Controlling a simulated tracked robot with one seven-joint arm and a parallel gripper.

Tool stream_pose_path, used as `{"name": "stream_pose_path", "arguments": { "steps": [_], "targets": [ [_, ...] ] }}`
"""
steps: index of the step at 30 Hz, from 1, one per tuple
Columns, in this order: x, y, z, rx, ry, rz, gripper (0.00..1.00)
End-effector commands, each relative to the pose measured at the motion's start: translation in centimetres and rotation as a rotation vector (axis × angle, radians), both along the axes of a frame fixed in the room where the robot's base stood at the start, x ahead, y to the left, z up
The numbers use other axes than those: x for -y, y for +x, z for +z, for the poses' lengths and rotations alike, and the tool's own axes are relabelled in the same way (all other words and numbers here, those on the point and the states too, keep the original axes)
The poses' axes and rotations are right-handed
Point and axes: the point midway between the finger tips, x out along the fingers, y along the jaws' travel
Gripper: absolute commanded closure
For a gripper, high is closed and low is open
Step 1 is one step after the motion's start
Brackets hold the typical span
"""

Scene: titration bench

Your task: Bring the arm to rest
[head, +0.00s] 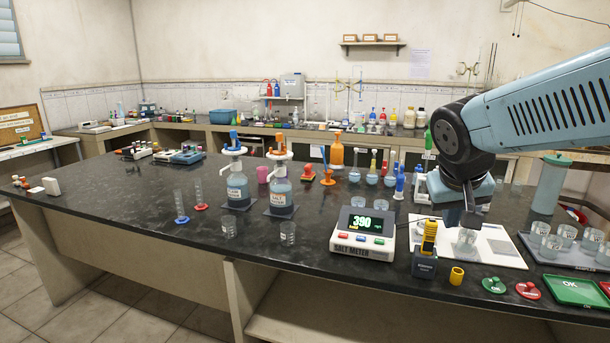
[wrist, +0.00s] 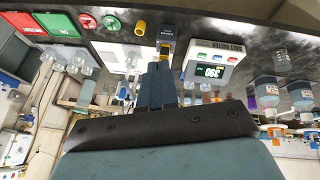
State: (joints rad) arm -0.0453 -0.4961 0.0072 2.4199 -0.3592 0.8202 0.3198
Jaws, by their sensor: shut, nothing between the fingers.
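My arm reaches in from the right in the head view. My gripper (head: 471,219) points down over the white mat at the bench's right part, just above or behind a small glass beaker (head: 466,240); whether they touch I cannot tell. In the wrist view my gripper (wrist: 158,68) shows its two dark fingers together, with nothing between them. The salt meter (head: 362,234), its display reading 390, stands to the left of my gripper; it also shows in the wrist view (wrist: 212,65).
A yellow probe in a dark holder (head: 425,262) and a yellow cup (head: 457,276) stand close in front. A tray of beakers (head: 564,252) and a green OK tray (head: 577,291) lie to the right. Two dispenser bottles (head: 280,190) stand left. The bench's left middle is mostly clear.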

Motion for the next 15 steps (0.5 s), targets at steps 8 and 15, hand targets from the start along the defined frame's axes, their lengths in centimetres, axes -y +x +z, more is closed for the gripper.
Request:
{"name": "stream_pose_path", "arguments": {
  "steps": [8, 15],
  "targets": [
    [-2.3, -6.2, 0.9, 0.029, 0.147, 0.078, 1.00],
    [-3.5, -8.3, 1.1, 0.046, 0.204, 0.123, 1.00]
  ]
}}
